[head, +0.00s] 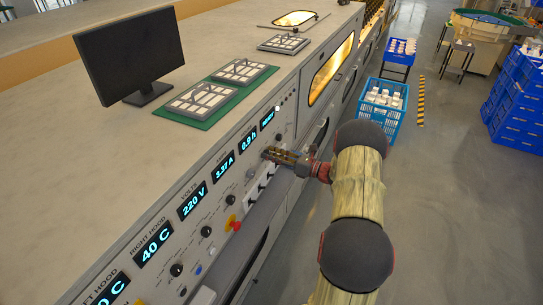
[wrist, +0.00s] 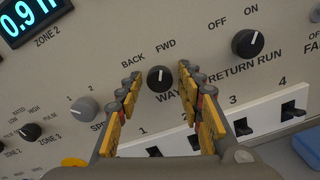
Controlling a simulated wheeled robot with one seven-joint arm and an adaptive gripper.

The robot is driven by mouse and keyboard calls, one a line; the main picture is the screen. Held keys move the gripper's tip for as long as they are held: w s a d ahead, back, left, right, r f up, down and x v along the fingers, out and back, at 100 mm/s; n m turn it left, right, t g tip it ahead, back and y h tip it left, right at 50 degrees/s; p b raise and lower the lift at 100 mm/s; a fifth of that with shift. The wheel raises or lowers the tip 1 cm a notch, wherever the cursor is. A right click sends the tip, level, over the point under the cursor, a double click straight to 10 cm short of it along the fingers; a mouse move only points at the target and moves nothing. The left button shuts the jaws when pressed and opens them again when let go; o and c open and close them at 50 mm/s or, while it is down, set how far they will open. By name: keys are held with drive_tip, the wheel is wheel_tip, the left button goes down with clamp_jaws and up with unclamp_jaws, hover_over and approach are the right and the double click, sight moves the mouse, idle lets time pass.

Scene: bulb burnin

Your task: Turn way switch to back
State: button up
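The way switch (wrist: 160,79) is a black round knob with a white pointer mark, under the labels BACK and FWD in the wrist view. Its pointer is near upright, leaning slightly toward FWD. My gripper (wrist: 158,78) is open, with one yellow-and-grey finger on each side of the knob and visible gaps between. In the head view my gripper (head: 268,154) reaches the panel front and hides the knob.
A grey speed knob (wrist: 87,108) is left of the fingers and a black return run knob (wrist: 247,43) is right. A white strip with black numbered switches (wrist: 242,127) lies below. A red-yellow emergency button (head: 233,223) sits farther along the panel.

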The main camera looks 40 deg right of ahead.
clamp_jaws()
idle(0.5)
drive_tip(key=shift+n+b, duration=2.15)
drive_tip(key=shift+n, duration=3.75)
drive_tip(key=shift+o, duration=0.8)
unclamp_jaws()
drive_tip(key=shift+o, duration=0.4)
